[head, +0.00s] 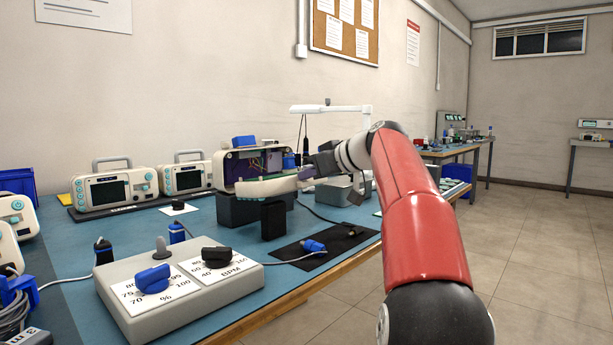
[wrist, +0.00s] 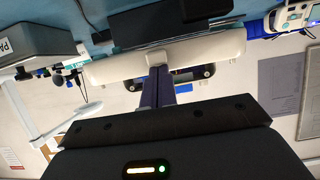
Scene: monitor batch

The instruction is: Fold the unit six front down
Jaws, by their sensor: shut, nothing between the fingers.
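The opened monitor unit (head: 253,163), which I take to be unit six, sits on a dark block on the blue bench. Its inside shows, with purple and green parts. Its pale front (head: 266,188) is tilted outward and down at the lower edge; its exact angle I cannot tell. Contact is unclear.
A control box with two knobs (head: 180,284) stands in the foreground. A black mat (head: 318,252) with a blue connector lies right of it. Two closed monitors (head: 108,188) stand on the left. A black upright block (head: 273,220) stands before the unit.

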